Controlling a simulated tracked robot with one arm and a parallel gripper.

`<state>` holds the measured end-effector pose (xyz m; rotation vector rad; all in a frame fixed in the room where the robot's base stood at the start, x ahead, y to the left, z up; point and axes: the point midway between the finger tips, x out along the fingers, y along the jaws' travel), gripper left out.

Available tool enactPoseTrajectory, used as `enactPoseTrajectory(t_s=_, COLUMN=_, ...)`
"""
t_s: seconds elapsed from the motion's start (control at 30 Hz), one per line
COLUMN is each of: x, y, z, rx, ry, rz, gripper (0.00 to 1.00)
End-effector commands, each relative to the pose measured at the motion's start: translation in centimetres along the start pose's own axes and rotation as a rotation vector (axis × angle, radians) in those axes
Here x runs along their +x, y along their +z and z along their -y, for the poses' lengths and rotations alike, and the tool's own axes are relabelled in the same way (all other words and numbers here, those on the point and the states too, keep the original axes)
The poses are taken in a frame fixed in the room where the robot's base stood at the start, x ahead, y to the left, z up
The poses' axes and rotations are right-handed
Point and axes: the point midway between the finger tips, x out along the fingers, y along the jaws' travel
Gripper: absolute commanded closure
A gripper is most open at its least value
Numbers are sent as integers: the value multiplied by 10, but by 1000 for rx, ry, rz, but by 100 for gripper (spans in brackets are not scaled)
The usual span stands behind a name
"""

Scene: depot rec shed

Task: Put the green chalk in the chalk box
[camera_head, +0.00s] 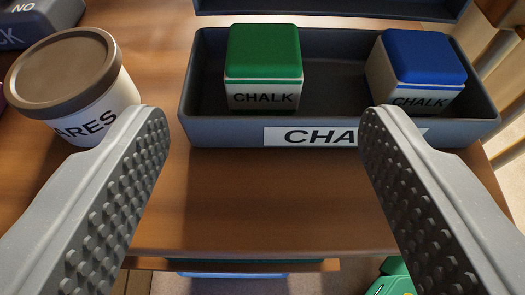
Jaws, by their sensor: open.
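The green chalk (263,65), a cube with a green top and pale sides marked CHALK, stands inside the grey chalk box (220,133), toward its left half. The blue chalk (415,72) stands in the same box at the right, turned a little. The box's front label reads CHA, with the rest hidden behind my right finger. My gripper (262,130) is open, its two ribbed fingers wide apart in front of the box. Nothing is between the fingers, and the green chalk is beyond them, apart from both.
A white tub with a brown lid (70,75) stands left of the box, close to my left finger. A dark container (35,20) is at the far left, and another dark tray (330,8) is behind. The wooden table (250,200) is clear in front of the box, up to its front edge.

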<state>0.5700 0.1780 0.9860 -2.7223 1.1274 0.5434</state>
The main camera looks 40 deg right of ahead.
Motion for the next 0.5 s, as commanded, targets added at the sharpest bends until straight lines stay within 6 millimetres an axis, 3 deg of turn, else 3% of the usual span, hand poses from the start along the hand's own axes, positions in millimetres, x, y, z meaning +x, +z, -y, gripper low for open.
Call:
enactPoseTrajectory(t_s=0.2, x=-33, y=0, z=0, rx=0, ry=-1, rz=1, gripper=39)
enactPoseTrajectory(t_s=0.5, x=-48, y=0, z=0, rx=-1, ry=-1, rz=1, gripper=39)
